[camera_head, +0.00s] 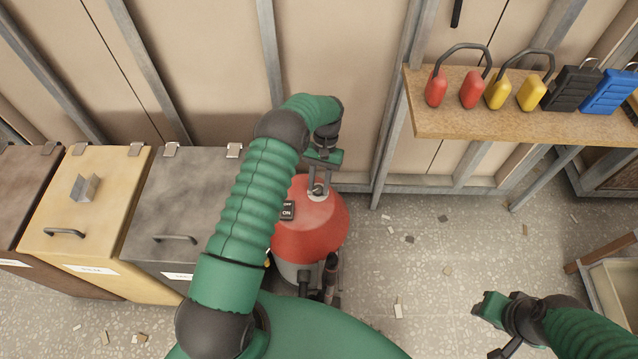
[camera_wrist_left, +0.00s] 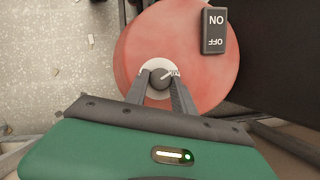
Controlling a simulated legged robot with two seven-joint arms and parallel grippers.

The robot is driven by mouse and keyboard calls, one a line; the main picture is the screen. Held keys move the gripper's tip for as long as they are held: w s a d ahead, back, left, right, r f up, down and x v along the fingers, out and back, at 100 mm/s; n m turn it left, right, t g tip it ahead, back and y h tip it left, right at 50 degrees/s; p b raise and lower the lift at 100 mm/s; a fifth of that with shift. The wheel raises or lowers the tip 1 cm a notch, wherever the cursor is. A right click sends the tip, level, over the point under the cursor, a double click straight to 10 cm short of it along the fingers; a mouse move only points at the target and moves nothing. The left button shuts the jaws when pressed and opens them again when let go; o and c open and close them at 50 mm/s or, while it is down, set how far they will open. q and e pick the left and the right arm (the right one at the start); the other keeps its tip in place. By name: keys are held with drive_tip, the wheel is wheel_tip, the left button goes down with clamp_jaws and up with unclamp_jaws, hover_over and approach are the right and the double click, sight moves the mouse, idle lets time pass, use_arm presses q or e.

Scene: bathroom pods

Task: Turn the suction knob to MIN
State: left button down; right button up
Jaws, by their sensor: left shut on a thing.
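A pale pointer line on the knob aims up and right in the left wrist view, towards small lettering too small to read. My left gripper (camera_wrist_left: 160,88) is shut on the knob, with a finger on each side; it also shows in the head view (camera_head: 317,190). My right gripper (camera_head: 484,308) hangs over the floor at lower right, away from the vacuum; its jaw opening is unclear.
An ON/OFF switch (camera_wrist_left: 214,31) sits beside the knob. A grey bin (camera_head: 180,205) and a yellow bin (camera_head: 85,215) stand left of the vacuum. The floor right of the vacuum is mostly clear.

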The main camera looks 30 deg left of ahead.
use_arm(q)
drive_tip(key=c, duration=1.1)
unclamp_jaws()
drive_tip(key=shift+o, duration=0.2)
drive_tip(key=p+v, duration=0.1)
drive_tip(key=v, duration=1.1)
drive_tip(key=shift+f, duration=0.1)
